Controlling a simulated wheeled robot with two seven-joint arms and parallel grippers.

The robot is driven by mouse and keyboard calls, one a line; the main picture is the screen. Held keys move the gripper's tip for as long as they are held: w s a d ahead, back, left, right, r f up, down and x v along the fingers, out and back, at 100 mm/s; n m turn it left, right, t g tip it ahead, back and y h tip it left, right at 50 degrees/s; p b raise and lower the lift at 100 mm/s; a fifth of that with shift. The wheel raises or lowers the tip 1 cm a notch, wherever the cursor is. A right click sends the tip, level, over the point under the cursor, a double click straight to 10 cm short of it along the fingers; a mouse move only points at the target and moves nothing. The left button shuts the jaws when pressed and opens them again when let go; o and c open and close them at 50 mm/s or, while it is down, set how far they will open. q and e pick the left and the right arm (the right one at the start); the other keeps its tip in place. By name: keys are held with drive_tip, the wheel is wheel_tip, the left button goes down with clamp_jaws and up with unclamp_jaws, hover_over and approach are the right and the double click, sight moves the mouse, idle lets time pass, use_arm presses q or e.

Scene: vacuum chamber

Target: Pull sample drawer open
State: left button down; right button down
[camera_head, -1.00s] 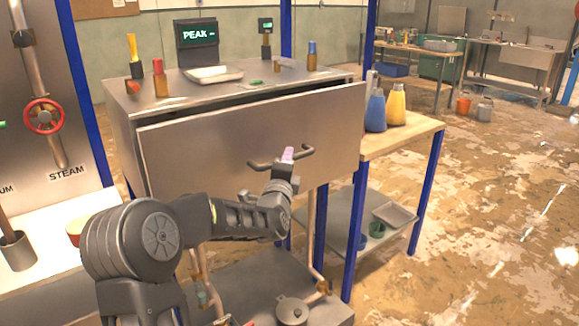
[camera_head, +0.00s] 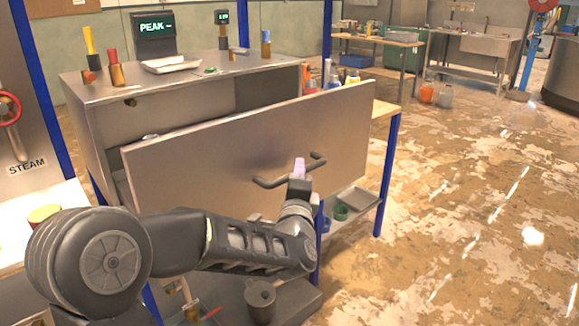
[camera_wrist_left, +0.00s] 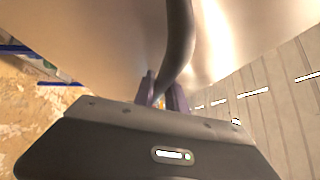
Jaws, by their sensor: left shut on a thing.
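The sample drawer (camera_head: 240,145) has a wide steel front and stands partly pulled out of the steel cabinet (camera_head: 85,118). A dark gap shows behind its front, and most of the inside is hidden. A dark bar handle (camera_head: 270,183) sits on the drawer front. My left gripper (camera_head: 299,170) is at the middle of this handle, its purple fingers shut on it. In the left wrist view the handle (camera_wrist_left: 180,45) runs down between the two fingers (camera_wrist_left: 161,92). My right gripper is not in view.
Bottles, a tray (camera_head: 170,65) and a PEAK display (camera_head: 153,32) stand on the cabinet top. A wooden side bench (camera_head: 385,108) with blue legs is right of the drawer. A dark pot (camera_head: 260,298) is below my left arm. The floor at right is clear.

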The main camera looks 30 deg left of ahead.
use_arm(q)
drive_tip(key=shift+s+d, duration=0.1)
drive_tip(key=shift+d, duration=0.15)
drive_tip(key=c, duration=1.4)
unclamp_jaws()
drive_tip(key=shift+o, duration=0.2)
drive_tip(key=v, duration=0.7)
drive_tip(key=shift+s, duration=0.35)
drive_tip(key=shift+d, duration=0.15)
